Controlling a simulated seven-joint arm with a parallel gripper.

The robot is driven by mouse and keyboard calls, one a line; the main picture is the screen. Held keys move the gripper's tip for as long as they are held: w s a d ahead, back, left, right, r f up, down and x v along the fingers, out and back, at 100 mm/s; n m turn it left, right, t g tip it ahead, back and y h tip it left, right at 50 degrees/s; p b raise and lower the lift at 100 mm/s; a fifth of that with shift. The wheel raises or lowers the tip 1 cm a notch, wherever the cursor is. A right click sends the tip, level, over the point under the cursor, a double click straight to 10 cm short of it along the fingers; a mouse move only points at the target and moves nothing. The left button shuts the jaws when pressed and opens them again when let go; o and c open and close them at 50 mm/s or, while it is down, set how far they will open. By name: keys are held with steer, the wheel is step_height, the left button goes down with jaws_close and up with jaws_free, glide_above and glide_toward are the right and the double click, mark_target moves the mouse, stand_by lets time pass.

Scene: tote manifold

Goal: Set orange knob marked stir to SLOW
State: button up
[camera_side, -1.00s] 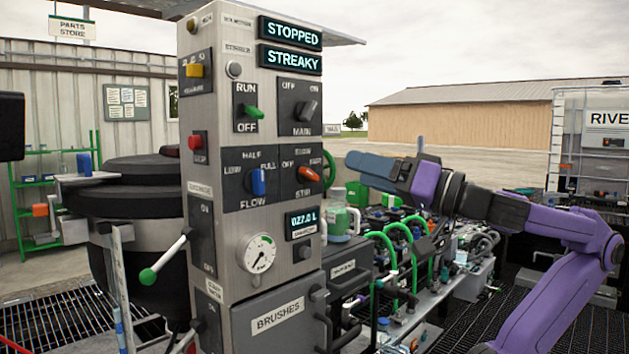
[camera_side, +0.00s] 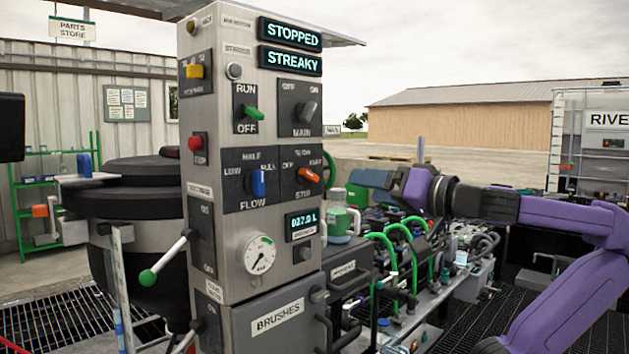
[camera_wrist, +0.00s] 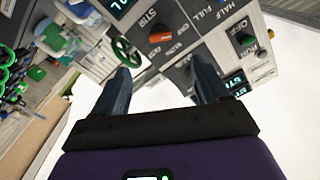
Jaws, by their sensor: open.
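The orange knob marked STIR (camera_side: 309,174) is on the lower right square of the steel control panel (camera_side: 285,205). OFF is printed at its left, SLOW above and FAST at its right. Its handle lies nearly level, dipping a little to the right; I cannot tell surely which mark it points at. My gripper (camera_side: 354,178) is to the right of the knob at about its height, apart from it and empty. In the wrist view the orange knob (camera_wrist: 160,37) shows beyond the gap between my two open fingers (camera_wrist: 162,82).
The blue FLOW knob (camera_side: 258,182) sits just left of the STIR knob. The grey MAIN knob (camera_side: 307,111) and green RUN knob (camera_side: 254,113) are above. A green valve wheel (camera_side: 334,170) and a jar (camera_side: 340,220) are close by my gripper. Displays read STOPPED and STREAKY.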

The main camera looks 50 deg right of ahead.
mark_target(312, 179)
steer(key=w, duration=1.4)
steer(key=shift+w, duration=0.35)
steer(key=c, duration=1.1)
